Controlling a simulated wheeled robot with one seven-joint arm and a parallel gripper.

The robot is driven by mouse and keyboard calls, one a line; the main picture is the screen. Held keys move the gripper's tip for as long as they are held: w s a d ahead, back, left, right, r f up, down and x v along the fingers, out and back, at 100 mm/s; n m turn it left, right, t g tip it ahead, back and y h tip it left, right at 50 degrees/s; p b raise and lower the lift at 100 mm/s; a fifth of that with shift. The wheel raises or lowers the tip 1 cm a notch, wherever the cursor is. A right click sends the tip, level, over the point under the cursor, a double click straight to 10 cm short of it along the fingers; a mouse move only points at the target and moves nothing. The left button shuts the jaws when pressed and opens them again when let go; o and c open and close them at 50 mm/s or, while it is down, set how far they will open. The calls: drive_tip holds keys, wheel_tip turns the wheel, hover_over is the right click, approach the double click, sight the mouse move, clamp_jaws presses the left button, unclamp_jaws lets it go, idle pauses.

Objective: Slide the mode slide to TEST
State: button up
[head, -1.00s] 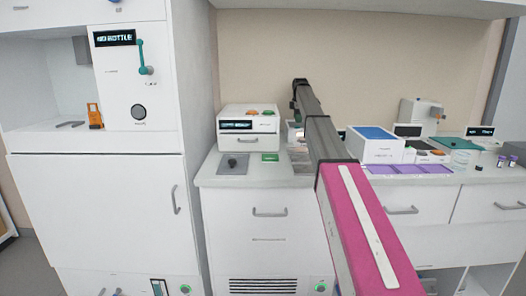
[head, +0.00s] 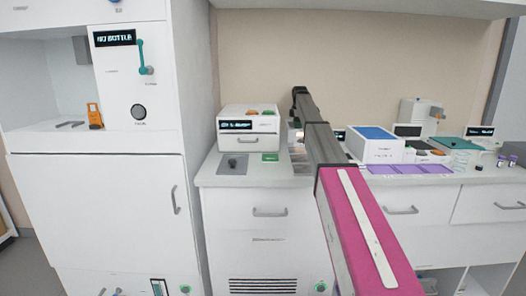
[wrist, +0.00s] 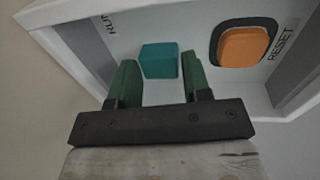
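The teal block-shaped knob (wrist: 158,61), which looks like the mode slide, sits on a white panel (wrist: 200,18) in the wrist view. My gripper (wrist: 161,66) has green fingers and is open. Its fingertips lie on either side of the knob, the left one very close to it. I cannot tell whether either finger touches it. Part of a label reading RUN (wrist: 109,25) shows to the left of the knob. No TEST label is visible. In the head view my arm hides the gripper and the knob.
An orange RESET button (wrist: 245,46) in a dark frame sits right of the knob, near the right finger. In the head view, a white device (head: 248,140) stands left of my arm. A blue-topped box (head: 375,149) and purple mats (head: 410,169) lie to its right.

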drive_tip(key=shift+c, duration=1.1)
drive_tip(key=shift+a, duration=1.35)
drive_tip(key=o, duration=0.5)
drive_tip(key=shift+r, duration=0.1)
